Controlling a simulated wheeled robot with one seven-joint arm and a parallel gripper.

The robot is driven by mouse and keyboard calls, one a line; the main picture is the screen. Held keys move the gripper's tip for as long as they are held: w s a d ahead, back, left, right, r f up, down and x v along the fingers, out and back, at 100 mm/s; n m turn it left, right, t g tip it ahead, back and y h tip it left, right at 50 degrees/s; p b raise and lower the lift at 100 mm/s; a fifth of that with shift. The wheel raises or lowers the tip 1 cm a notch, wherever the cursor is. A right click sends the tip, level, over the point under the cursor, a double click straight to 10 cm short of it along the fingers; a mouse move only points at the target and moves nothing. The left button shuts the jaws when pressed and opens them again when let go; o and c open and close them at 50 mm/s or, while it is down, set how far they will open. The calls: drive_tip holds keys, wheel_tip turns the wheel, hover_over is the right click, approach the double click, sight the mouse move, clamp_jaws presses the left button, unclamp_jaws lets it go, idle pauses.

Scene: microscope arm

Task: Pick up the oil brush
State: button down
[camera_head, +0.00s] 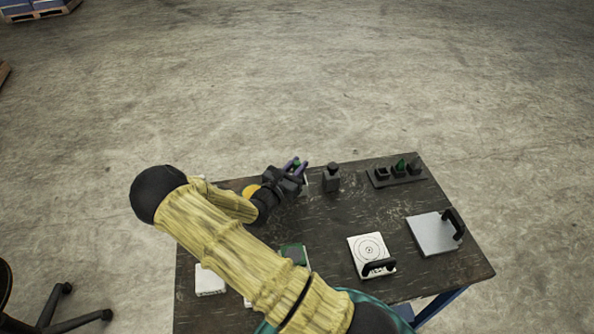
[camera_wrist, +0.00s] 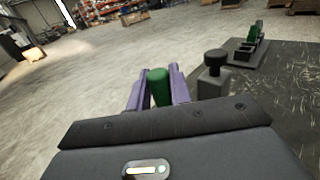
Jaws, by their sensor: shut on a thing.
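My gripper (camera_head: 297,165) is over the far left part of the table, its purple fingers closed on a green cylindrical handle, which I take to be the oil brush (camera_wrist: 158,88). In the wrist view my gripper (camera_wrist: 157,92) has one finger on each side of the green handle. The lower part of the brush is hidden behind my gripper body, so I cannot tell whether it is clear of the table. A dark bottle with a black cap (camera_head: 331,178) stands upright just right of my gripper; it also shows in the wrist view (camera_wrist: 213,75).
A dark holder (camera_head: 381,182) with several small blocks and a green piece stands at the far right. A white plate with a circle mark (camera_head: 367,250) and a grey plate (camera_head: 430,236), both with black handles, lie nearer. The dark table (camera_head: 345,215) is bare between them.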

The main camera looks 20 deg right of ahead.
wheel_tip(320, 180, up, 10)
drive_tip(key=shift+f+b, duration=0.1)
drive_tip(key=shift+b, duration=0.45)
idle(1.7)
